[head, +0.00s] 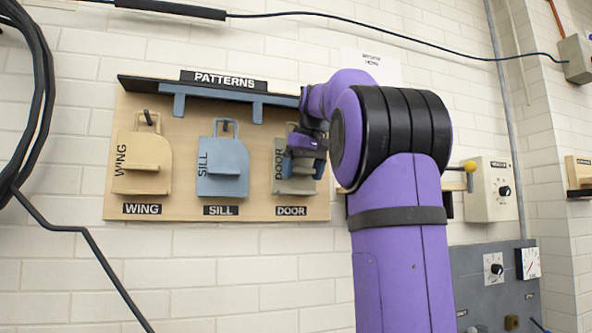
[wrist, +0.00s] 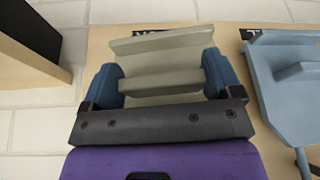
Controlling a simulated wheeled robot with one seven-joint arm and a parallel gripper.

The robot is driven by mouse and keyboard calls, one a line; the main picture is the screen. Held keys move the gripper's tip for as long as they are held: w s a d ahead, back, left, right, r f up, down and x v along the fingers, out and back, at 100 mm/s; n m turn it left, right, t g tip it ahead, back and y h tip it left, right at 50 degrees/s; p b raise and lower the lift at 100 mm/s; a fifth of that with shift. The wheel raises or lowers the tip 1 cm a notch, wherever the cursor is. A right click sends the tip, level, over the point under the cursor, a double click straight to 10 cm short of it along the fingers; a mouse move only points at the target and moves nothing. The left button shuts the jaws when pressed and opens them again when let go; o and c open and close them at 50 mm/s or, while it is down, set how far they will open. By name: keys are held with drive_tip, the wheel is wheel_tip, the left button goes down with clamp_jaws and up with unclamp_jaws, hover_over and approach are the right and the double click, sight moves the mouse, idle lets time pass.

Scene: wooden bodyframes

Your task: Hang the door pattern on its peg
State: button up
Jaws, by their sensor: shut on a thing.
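The grey-green door pattern (head: 281,178), with DOOR written up its side, is in front of the right part of the pattern board in the head view, above the DOOR label (head: 291,211). My gripper (head: 306,152) is shut on it. In the wrist view my gripper's blue fingers (wrist: 165,80) close on the ends of the raised grip of the door pattern (wrist: 160,50). My gripper hides the pattern's upper part and the door peg, so I cannot tell whether the handle loop is around the peg.
The wing pattern (head: 143,163) and sill pattern (head: 222,167) are on the pattern board (head: 185,207) to the left; the sill pattern is close beside in the wrist view (wrist: 290,90). A blue-grey rail (head: 217,97) runs above. A control box (head: 489,190) is at the right.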

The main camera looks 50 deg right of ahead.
drive_tip(key=shift+f, duration=0.35)
idle(0.9)
idle(0.3)
drive_tip(key=o, duration=0.8)
drive_tip(key=shift+r, duration=0.1)
drive_tip(key=v, duration=1)
drive_tip(key=shift+r, duration=0.3)
